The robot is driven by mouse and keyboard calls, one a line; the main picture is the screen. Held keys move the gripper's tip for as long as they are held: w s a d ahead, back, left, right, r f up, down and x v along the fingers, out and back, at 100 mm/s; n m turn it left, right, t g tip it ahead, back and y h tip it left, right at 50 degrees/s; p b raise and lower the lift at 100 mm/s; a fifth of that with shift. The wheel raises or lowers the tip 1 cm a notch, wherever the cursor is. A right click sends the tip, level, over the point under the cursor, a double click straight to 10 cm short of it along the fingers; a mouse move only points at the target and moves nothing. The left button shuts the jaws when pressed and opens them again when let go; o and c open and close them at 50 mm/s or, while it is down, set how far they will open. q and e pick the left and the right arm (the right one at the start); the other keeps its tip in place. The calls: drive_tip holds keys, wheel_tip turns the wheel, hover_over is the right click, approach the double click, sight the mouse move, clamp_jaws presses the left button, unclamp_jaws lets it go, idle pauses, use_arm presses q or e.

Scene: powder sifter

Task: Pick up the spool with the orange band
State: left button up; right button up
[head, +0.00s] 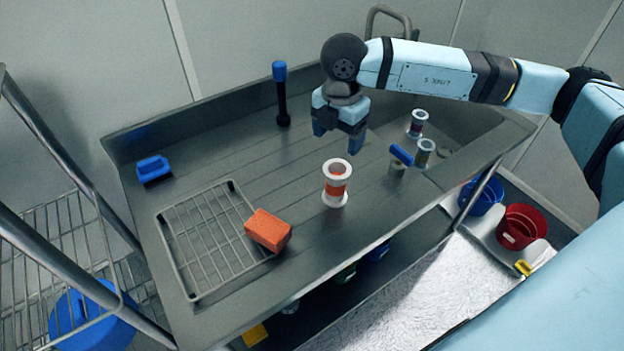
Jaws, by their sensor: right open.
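The spool with the orange band (337,187) stands upright on the grey metal bench, near its front middle, with white flanges at top and bottom. My right gripper (338,144) hangs above the bench, fingers pointing down, open and empty. In the picture it is just above the spool and apart from it. My left gripper is not in view.
An orange sponge (268,230) lies at the corner of a wire rack (170,253). A blue brush (154,170) and a blue-topped tool (281,92) are at the back. Other spools (417,123) (425,153) and a blue-handled item (400,156) stand to the right.

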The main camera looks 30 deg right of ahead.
sight(336, 171)
wheel_tip(336, 171, down, 7)
drive_tip(key=shift+s+d+p, duration=0.15)
drive_tip(key=shift+p, duration=0.2)
wheel_tip(336, 171, down, 7)
drive_tip(key=shift+r, duration=0.2)
drive_tip(key=shift+c, duration=0.2)
drive_tip(key=c, duration=0.8)
drive_tip(key=shift+r, duration=0.1)
drive_tip(key=shift+r, duration=0.1)
